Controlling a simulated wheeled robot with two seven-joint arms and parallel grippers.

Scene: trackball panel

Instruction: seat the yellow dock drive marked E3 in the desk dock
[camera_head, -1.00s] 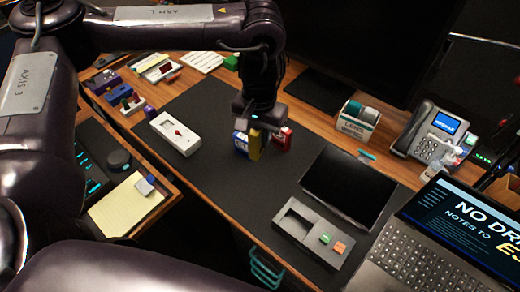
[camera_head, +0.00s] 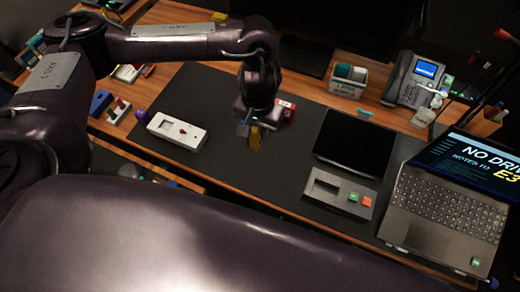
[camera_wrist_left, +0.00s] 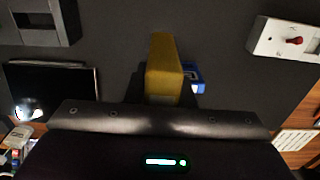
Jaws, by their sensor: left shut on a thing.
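The yellow drive (camera_head: 255,141) hangs below my left gripper (camera_head: 256,122), which is shut on it. In the left wrist view the yellow drive (camera_wrist_left: 164,65) juts out between the fingers. Its E3 mark is not readable. A blue drive (camera_wrist_left: 195,78) is close beside it, mostly hidden in the head view. A red drive (camera_head: 287,110) is just right of the gripper. The grey desk dock (camera_head: 341,190), with a dark slot and green and orange buttons, is to the right, apart from the drive. It shows at upper left in the wrist view (camera_wrist_left: 40,36). My right gripper is out of view.
A white box with a red knob (camera_head: 178,132) lies left of the gripper. A dark screen (camera_head: 346,144) stands behind the dock, and a laptop (camera_head: 445,205) is at its right. The dark mat (camera_head: 285,165) is bare between drive and dock. My own arm covers the foreground.

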